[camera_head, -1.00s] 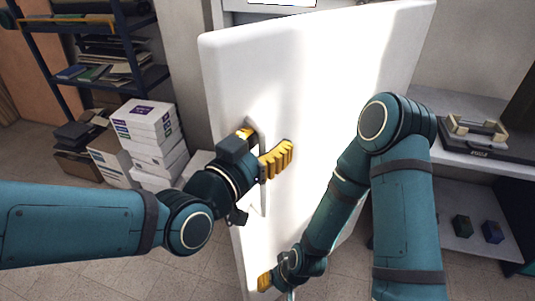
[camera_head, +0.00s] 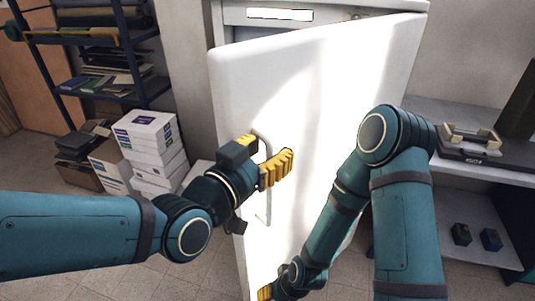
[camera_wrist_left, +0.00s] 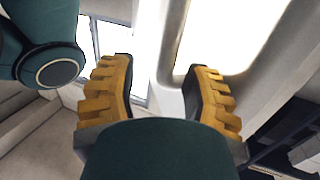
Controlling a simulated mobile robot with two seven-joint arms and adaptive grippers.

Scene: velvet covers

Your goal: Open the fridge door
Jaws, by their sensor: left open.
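The white fridge door (camera_head: 320,90) stands partly open, its left edge swung out from the fridge body (camera_head: 235,14). Its upright bar handle (camera_head: 268,208) is near that left edge. My left gripper (camera_head: 272,170) is open at the handle, its yellow fingers in front of the door. In the left wrist view, the pale handle (camera_wrist_left: 168,62) shows between and just beyond the spread fingers (camera_wrist_left: 160,90); I cannot tell if they touch it. My right gripper (camera_head: 264,293) is low at the door's left edge, mostly hidden by its arm and cut by the frame.
White boxes (camera_head: 148,132) are stacked on the floor at left, beside a dark blue shelf rack (camera_head: 125,95). At right, a shelf (camera_head: 487,172) carries a dark case (camera_head: 480,150). Some tiled floor (camera_head: 170,282) is free at the lower left.

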